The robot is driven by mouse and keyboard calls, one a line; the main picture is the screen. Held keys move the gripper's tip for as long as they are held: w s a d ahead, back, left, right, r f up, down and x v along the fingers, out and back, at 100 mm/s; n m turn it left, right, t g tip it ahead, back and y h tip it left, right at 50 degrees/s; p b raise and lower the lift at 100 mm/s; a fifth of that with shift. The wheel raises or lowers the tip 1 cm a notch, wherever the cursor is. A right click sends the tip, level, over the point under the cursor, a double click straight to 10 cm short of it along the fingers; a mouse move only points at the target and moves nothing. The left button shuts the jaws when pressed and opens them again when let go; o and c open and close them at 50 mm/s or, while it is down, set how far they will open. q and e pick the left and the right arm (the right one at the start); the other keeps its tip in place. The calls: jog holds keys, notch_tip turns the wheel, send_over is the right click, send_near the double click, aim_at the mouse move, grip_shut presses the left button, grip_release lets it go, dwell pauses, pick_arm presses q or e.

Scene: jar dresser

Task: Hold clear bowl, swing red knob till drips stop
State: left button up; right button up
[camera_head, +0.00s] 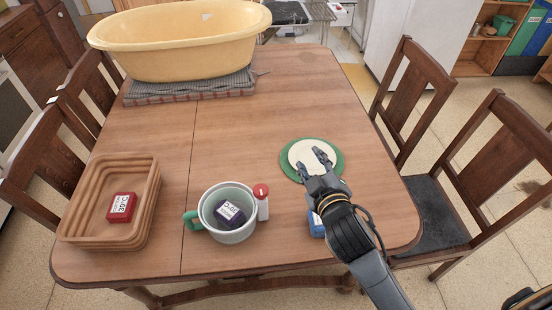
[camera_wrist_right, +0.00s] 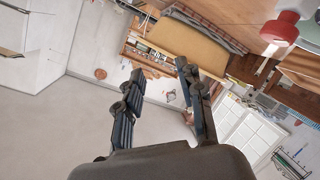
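A small white item with a round red top (camera_head: 261,190) stands against the right side of the mug in the head view. A red knob-like top (camera_wrist_right: 280,29) also shows at the upper right of the right wrist view; I cannot tell if it is the same thing. My right gripper (camera_head: 309,160) is open and empty over the pale round disc on a green plate, right of the red top. Its spread fingers (camera_wrist_right: 160,70) show in the wrist view. My left gripper is out of view.
The pale mug (camera_head: 228,236) with a green handle holds a dark labelled block. A tan basket (camera_head: 88,237) holds a red block. A blue item (camera_head: 316,224) is partly behind my right arm. A yellow tub (camera_head: 170,50) stands at the back. The table's middle is clear.

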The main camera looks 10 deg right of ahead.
jog(key=w+a+r+n+t+y, duration=0.2)
jog(key=a+r+n+t+y, duration=0.1)
jog(key=a+r+n+y, duration=0.4)
jog(key=w+a+r+n+t+y, duration=0.2)
jog(key=a+r+n+y, duration=0.15)
jog(key=r+n, duration=0.35)
jog(key=s+a+r+n+g+y, duration=0.2)
jog(key=a+n+g+y, duration=0.35)
jog(key=n, duration=0.35)
jog(key=s+a+r+n+g+y, duration=0.1)
jog(key=s+a+n+g+y, duration=0.1)
jog(key=a+n+g+y, duration=0.5)
notch_tip(320, 180, down, 9)
jog(key=s+n+g+h, duration=0.2)
jog(key=n+g+h, duration=0.6)
jog(key=n, duration=0.5)
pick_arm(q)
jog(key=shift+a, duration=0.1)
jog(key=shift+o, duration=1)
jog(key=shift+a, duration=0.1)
pick_arm(e)
jog(key=w+d+f+n+h, duration=0.2)
jog(key=d+f+h, duration=0.2)
jog(key=d, duration=0.3)
jog(key=w+d+f+n+h, duration=0.1)
jog(key=w+d+f+h, duration=0.2)
jog(key=d+h, duration=0.3)
jog(key=shift+w+d+f+n+h, duration=0.15)
jog(key=shift+d+f+n+h, duration=0.4)
jog(key=shift+d, duration=0.7)
